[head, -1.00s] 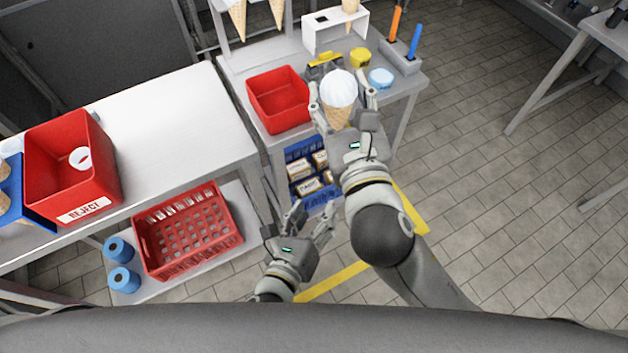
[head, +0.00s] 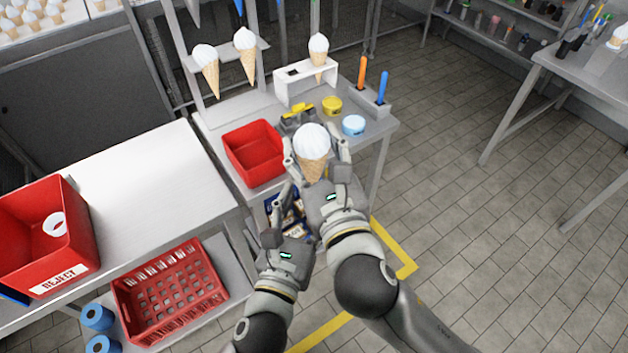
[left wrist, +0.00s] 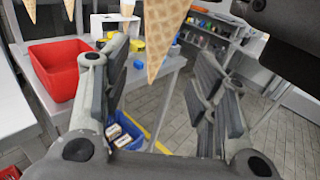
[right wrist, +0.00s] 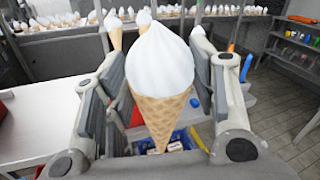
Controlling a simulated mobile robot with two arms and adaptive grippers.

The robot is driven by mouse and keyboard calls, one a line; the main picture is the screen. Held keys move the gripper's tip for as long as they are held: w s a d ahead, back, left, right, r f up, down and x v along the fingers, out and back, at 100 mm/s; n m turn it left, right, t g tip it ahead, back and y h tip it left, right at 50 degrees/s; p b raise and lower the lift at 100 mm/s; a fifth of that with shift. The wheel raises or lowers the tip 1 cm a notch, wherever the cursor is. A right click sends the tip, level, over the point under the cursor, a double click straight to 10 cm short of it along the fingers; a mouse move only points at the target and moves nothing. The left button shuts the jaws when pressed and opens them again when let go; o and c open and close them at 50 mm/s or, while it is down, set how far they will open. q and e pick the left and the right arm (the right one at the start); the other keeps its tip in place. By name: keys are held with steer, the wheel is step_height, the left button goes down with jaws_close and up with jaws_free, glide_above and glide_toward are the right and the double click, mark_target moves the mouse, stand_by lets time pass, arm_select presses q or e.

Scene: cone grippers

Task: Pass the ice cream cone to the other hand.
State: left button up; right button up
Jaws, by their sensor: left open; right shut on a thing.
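The ice cream cone (head: 314,166), a waffle cone with white ice cream, stands upright in my right gripper (head: 315,150). In the right wrist view the cone (right wrist: 163,115) is between the fingers of my right gripper (right wrist: 163,78), its white top (right wrist: 160,60) above them. My left gripper (head: 296,207) is open and empty just below and left of the right one. In the left wrist view the pointed lower part of the cone (left wrist: 163,40) shows between and beyond the open left fingers (left wrist: 165,75); its top is out of frame.
A red bin (head: 255,152) stands left of the held cone on the side table. A white stand (head: 306,82) holds another cone (head: 318,58); two more cones hang in a rack behind. A red reject bin (head: 50,235) and red basket (head: 170,293) are at left. Open floor lies right.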

mark_target(315, 181)
arm_select(q)
steer(key=shift+x, duration=2.75)
steer(key=c, duration=0.9)
arm_select(e)
steer(key=o, duration=0.8)
steer(key=shift+o, duration=0.2)
